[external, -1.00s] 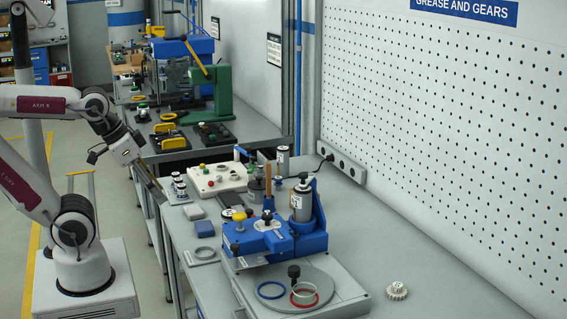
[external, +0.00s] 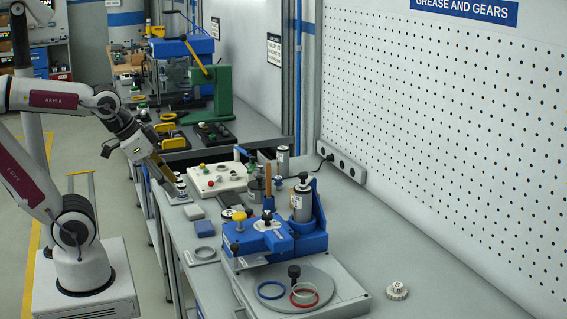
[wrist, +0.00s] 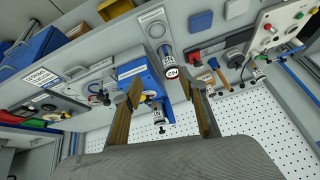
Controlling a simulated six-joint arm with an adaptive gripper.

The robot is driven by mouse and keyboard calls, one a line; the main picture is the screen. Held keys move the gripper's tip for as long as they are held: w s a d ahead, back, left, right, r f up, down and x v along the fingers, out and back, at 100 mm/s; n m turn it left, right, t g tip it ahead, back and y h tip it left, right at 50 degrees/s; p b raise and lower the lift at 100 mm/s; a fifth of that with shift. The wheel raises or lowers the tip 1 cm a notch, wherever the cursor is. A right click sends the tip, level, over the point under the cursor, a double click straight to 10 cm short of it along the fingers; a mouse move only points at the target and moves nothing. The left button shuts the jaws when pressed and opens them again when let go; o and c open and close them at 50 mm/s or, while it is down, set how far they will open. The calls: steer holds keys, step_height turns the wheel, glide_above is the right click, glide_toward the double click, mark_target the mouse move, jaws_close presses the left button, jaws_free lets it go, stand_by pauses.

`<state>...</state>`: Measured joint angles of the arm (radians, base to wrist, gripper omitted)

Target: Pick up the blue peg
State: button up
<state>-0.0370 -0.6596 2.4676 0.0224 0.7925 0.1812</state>
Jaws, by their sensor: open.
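My gripper (external: 165,170) hangs over the near-left edge of the bench in the external view, beside small metal-topped parts. In the wrist view its two brown fingers (wrist: 160,88) are wide apart with nothing held between them. I cannot pick out a blue peg with certainty. A small upright blue piece (external: 237,153) stands behind the white board with coloured knobs (external: 207,184), to the right of my gripper; I cannot tell whether it is the peg. The board also shows at the upper right of the wrist view (wrist: 282,22).
A blue fixture (external: 260,240) with a grey canister (external: 301,203) stands mid-bench. A turntable holds a blue ring (external: 271,289) and a red ring (external: 304,295). A pegboard wall (external: 450,130) bounds the right. Bench in front of the wall is mostly clear around a white gear (external: 397,291).

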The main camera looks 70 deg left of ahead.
steer(key=w+a+f+m+t+y, duration=0.1)
steer(key=w+a+m, duration=0.45)
steer(key=w, duration=0.35)
steer(key=w+a+m+t+y, duration=0.1)
steer(key=w+a+m+t, duration=0.1)
steer(key=w+a+m, duration=0.55)
steer(key=w+a+f+m+t+y, duration=0.15)
steer(key=w+a, duration=0.25)
steer(key=w, duration=0.6)
steer(key=w+a+f+m+t, duration=0.2)
steer(key=w+a+f+m, duration=0.4)
steer(key=w+a+m, duration=0.25)
steer(key=m, duration=0.6)
glide_toward(279, 177)
steer(key=shift+s+d+r+y, duration=0.1)
steer(key=shift+d+r+y, duration=0.3)
steer(key=shift+d, duration=0.25)
steer(key=shift+a+f+m, duration=0.3)
steer(key=shift+f+m, duration=0.2)
steer(key=shift+x, duration=1.3)
steer(key=shift+x, duration=2.6)
